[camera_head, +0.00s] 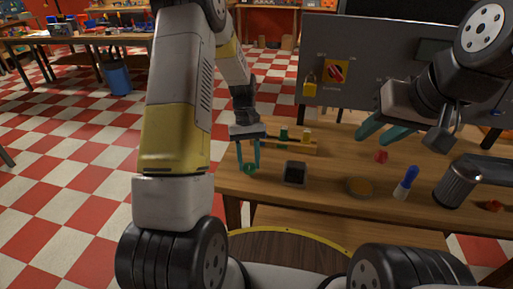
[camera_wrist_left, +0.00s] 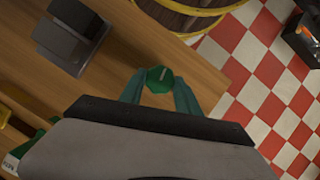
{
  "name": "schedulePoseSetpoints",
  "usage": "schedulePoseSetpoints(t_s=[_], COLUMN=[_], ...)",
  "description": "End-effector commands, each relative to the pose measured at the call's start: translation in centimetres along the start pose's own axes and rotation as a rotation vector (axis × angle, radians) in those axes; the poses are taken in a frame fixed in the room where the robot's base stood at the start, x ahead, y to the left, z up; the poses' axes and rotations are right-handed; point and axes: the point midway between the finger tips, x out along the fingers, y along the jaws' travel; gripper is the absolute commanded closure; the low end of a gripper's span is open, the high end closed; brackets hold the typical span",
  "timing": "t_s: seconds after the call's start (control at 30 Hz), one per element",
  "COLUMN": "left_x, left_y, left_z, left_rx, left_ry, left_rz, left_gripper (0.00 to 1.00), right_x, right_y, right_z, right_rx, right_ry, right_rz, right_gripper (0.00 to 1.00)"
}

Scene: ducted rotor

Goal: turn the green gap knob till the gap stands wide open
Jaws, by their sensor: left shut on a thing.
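The green knob (camera_head: 249,168) is at the left front part of the wooden bench. My left gripper (camera_head: 249,173) points down and is shut on it, with a teal finger on either side. In the left wrist view the knob (camera_wrist_left: 160,79) shows a faceted top with a pale pointer line, between the fingertips of my left gripper (camera_wrist_left: 159,92). I cannot make out the gap that it sets. My right gripper (camera_head: 372,140) hangs above the bench at the right, its teal fingers apart and empty.
A dark box (camera_head: 295,173) stands just right of the knob. A wooden rack (camera_head: 270,140), a round brown dish (camera_head: 359,187), a blue-handled tool (camera_head: 406,182) and a silver cylinder (camera_head: 457,185) are also on the bench. A grey panel (camera_head: 385,75) with a red switch (camera_head: 336,72) rises behind.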

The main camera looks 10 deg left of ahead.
Motion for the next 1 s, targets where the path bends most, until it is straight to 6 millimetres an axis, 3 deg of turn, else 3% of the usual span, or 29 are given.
schedulePoseSetpoints(t_s=[0.03, 0.13, 0.53, 1.0], left_x=[-0.1, -0.1, -0.7, -7.4], left_y=[0.0, 0.0, 0.0, 0.0], left_z=[-0.1, -0.1, -0.1, -0.1], left_rx=[0.000, -0.001, -0.001, -0.001], left_ry=[0.004, 0.003, 0.003, 0.004], left_rz=[0.001, 0.001, 0.001, 0.002], left_gripper=[0.59, 0.40, 0.39, 0.39], right_x=[0.0, 0.0, 0.0, 0.0], right_y=[0.0, 0.0, 0.0, 0.0], right_z=[0.0, 0.0, 0.0, 0.0], right_rx=[0.000, 0.000, 0.000, 0.000], right_ry=[0.000, 0.000, 0.000, 0.000], right_rz=[0.000, 0.000, 0.000, 0.000], right_gripper=[0.64, 0.64, 0.64, 0.64])
